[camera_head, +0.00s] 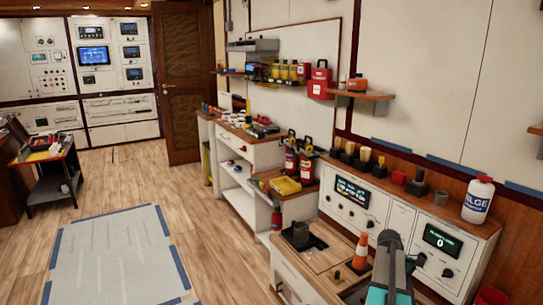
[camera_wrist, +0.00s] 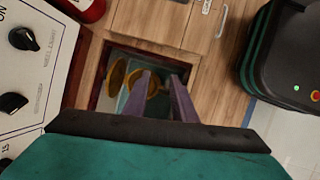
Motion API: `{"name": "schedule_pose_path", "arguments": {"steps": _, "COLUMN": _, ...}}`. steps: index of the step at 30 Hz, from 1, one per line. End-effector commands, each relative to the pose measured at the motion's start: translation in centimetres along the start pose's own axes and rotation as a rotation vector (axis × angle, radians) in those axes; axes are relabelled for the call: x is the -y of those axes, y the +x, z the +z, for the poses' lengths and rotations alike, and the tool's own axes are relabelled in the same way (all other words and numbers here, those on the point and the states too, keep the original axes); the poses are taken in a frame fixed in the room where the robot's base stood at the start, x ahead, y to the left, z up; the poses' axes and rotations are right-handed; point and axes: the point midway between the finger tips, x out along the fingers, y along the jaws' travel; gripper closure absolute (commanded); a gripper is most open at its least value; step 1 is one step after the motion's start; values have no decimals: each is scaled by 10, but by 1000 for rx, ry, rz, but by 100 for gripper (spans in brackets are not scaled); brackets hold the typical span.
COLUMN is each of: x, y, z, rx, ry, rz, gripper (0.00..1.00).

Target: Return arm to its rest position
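My arm, grey and teal, rises from the bottom edge of the head view, right of centre, in front of the white console. Its fingers cannot be made out there. In the wrist view my gripper (camera_wrist: 159,76) shows two purple-grey fingers with a gap between them, and no object is visibly held. The fingers point over a dark recess (camera_wrist: 116,46) in a wooden surface. Gold round pieces (camera_wrist: 134,80) show behind and between the fingers; whether the fingers touch them cannot be told.
White consoles with knobs and displays (camera_head: 350,190) line the right wall. A white bottle (camera_head: 479,200) stands farther right. The floor mat (camera_head: 115,255) at left is clear.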

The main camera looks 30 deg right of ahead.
Motion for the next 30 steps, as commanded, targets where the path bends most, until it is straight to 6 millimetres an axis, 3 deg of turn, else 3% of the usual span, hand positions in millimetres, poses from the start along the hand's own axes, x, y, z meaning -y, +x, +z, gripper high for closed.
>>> {"name": "schedule_pose_path", "arguments": {"steps": 6, "x": 58, "y": 1, "z": -62, "rx": 16, "ry": -135, "rz": -11, "gripper": 76}}
{"name": "schedule_pose_path", "arguments": {"steps": 15, "x": 154, "y": 13, "z": -129, "rx": 33, "ry": -314, "rz": -32, "gripper": 76}}
{"name": "schedule_pose_path", "arguments": {"steps": 24, "x": 262, "y": 32, "z": -170, "rx": 47, "ry": -444, "rz": -55, "gripper": 76}}
{"name": "schedule_pose_path", "arguments": {"steps": 30, "x": 336, "y": 48, "z": -180, "rx": 60, "ry": -499, "rz": -71, "gripper": 76}}
